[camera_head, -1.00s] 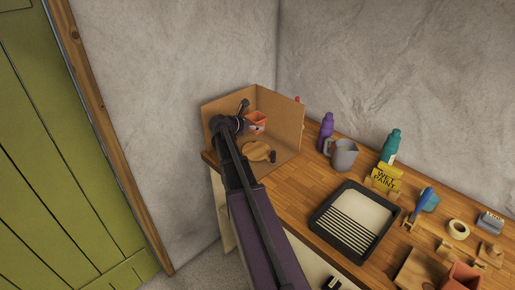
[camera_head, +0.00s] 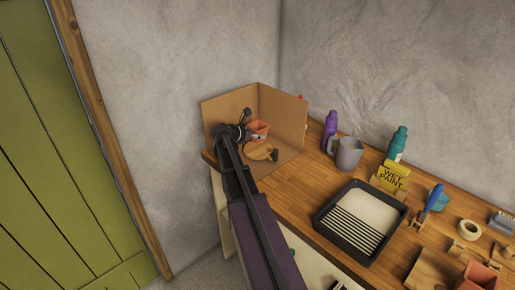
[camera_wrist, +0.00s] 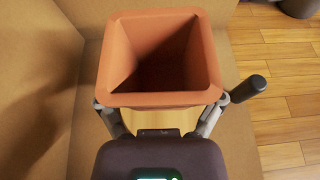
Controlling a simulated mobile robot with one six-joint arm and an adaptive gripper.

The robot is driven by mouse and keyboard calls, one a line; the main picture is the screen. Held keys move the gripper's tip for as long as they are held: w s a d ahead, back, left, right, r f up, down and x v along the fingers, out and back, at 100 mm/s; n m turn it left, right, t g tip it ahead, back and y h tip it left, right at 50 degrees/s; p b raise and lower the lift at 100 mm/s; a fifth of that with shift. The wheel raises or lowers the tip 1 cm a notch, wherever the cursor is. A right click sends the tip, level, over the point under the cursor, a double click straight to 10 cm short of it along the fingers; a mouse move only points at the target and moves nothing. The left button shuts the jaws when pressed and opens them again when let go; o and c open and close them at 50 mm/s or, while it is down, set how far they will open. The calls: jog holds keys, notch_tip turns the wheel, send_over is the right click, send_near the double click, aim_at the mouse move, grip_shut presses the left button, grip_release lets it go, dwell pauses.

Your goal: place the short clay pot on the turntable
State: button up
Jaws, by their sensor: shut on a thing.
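The short clay pot (camera_head: 259,129) is a square, open-topped terracotta pot, upright, and it fills the middle of the wrist view (camera_wrist: 118,62). My gripper (camera_head: 243,133) is shut on it, with one finger at each side in the wrist view (camera_wrist: 160,108). The turntable (camera_head: 257,151) is a round, light-wood disc with a dark knob, inside an open cardboard corner. The pot is over or just behind the disc; wood shows below it in the wrist view (camera_wrist: 165,120). I cannot tell whether the pot's base touches it.
Cardboard walls (camera_head: 283,117) stand close behind and beside the pot. To the right on the bench are a purple bottle (camera_head: 330,131), a grey jug (camera_head: 349,153), a yellow sign (camera_head: 392,178) and a black paint tray (camera_head: 328,226). Another reddish pot (camera_head: 478,275) is at lower right.

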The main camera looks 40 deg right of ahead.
aim_at(256, 150)
jog(key=shift+f, duration=0.5)
jog(key=shift+f+b, duration=0.1)
jog(key=shift+b, duration=0.25)
jog(key=shift+f+b, duration=1.75)
jog(key=shift+f, duration=0.2)
jog(key=o, duration=1)
jog(key=shift+r, duration=0.25)
jog(key=shift+a+r, duration=0.15)
jog(key=shift+a, duration=0.1)
jog(key=p+v, duration=0.4)
jog(key=v, duration=0.7)
jog(key=shift+a+p, duration=0.2)
jog(key=shift+p, duration=0.15)
